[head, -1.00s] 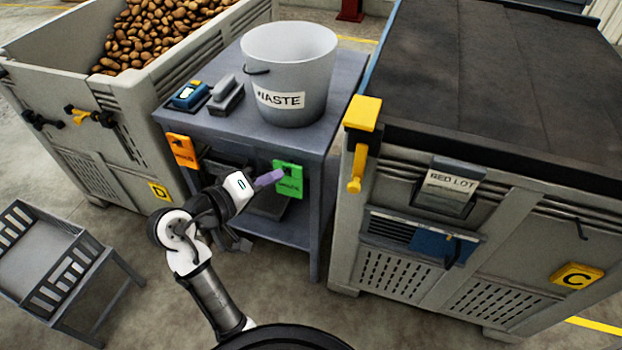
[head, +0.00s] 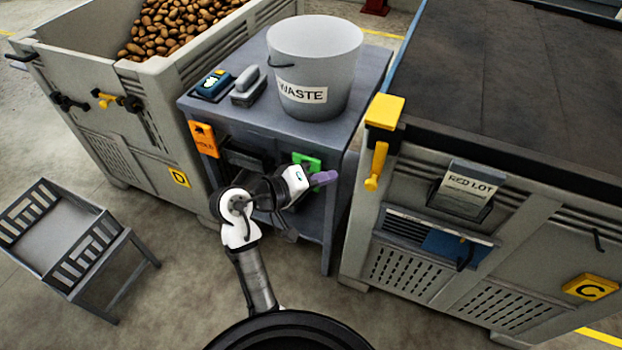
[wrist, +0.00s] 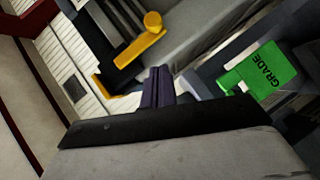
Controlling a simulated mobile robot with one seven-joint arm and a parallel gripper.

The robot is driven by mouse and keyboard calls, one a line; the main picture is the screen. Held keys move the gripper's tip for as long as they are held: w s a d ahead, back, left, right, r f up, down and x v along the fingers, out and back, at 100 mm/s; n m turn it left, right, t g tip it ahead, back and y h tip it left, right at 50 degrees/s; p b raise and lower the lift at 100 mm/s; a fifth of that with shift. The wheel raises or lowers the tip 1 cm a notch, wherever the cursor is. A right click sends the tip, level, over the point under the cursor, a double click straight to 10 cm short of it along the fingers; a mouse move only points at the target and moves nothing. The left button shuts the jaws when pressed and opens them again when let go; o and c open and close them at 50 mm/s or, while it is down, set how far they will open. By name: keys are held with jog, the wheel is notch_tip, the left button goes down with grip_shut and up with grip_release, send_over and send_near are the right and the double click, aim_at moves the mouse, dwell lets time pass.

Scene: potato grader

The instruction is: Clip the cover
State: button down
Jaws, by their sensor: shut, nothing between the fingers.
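The dark cover (head: 520,75) lies over the top of crate C (head: 400,265) at the right. A yellow clip (head: 376,167) is at the crate's near left corner, with a block on top at the rim and a lever hanging down. In the wrist view the yellow clip (wrist: 140,47) shows beyond the fingers and a little left. My gripper (head: 327,179) is to the left of the clip and apart from it, in front of the table. Its purple fingers (wrist: 158,88) are closed together and empty.
A green tag (head: 306,162) and an orange tag (head: 203,138) hang on the table (head: 250,125). A waste bucket (head: 314,65) stands on it. Crate D (head: 75,120) with potatoes is at the left. A grey slatted stand (head: 60,240) is front left. Floor lies open in front.

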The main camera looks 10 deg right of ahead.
aim_at(371, 178)
jog(key=shift+s+d+f+p, duration=0.15)
jog(key=shift+d+f, duration=0.3)
jog(key=shift+d, duration=0.6)
jog(key=shift+w+d+f+p, duration=0.1)
jog(key=shift+d+f+p, duration=0.3)
jog(key=shift+d, duration=0.7)
jog(key=shift+s+d+f+p, duration=0.1)
jog(key=shift+d+f, duration=0.45)
jog(key=shift+d, duration=0.5)
jog(key=shift+d, duration=0.1)
